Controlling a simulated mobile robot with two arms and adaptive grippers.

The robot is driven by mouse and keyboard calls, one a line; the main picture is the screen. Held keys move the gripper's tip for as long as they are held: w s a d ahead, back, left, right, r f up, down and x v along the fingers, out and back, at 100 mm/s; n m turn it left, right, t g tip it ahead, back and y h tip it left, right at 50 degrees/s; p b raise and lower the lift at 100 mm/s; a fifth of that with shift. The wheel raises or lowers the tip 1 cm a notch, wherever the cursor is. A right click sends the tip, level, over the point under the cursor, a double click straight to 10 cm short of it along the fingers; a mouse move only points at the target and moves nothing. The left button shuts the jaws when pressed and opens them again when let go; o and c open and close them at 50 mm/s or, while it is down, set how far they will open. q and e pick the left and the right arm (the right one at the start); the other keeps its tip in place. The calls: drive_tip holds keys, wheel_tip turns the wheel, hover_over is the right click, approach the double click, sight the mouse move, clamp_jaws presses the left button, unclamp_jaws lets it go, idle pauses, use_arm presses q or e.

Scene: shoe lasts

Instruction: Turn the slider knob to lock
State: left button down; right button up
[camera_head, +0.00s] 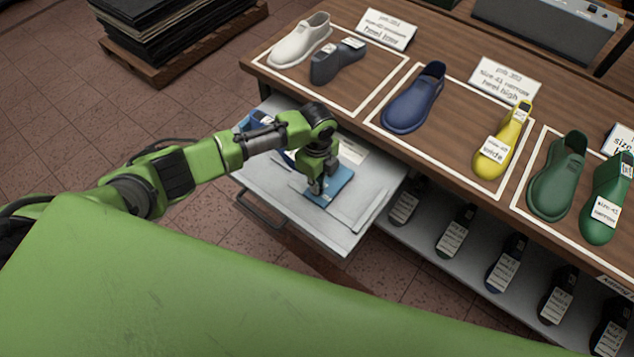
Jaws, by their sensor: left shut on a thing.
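My left gripper (319,187) points down into the open grey drawer (345,231). It is shut on what seems to be the slider knob, on top of a flat blue piece (341,184) lying in the drawer. The fingers hide the knob, so its angle cannot be told. My right gripper is not in view.
The drawer juts out below the wooden table (466,57), with its handle (262,213) at the front. Shoes and lasts, such as a blue shoe (413,98) and a yellow last (503,145), stand on the table above. Several dark lasts fill a lower shelf at right.

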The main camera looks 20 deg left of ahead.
use_arm(q)
drive_tip(key=shift+w, duration=0.1)
drive_tip(key=c, duration=2.2)
unclamp_jaws()
drive_tip(key=shift+o, duration=0.2)
drive_tip(key=shift+r, duration=0.15)
wheel_tip(320, 180, up, 12)
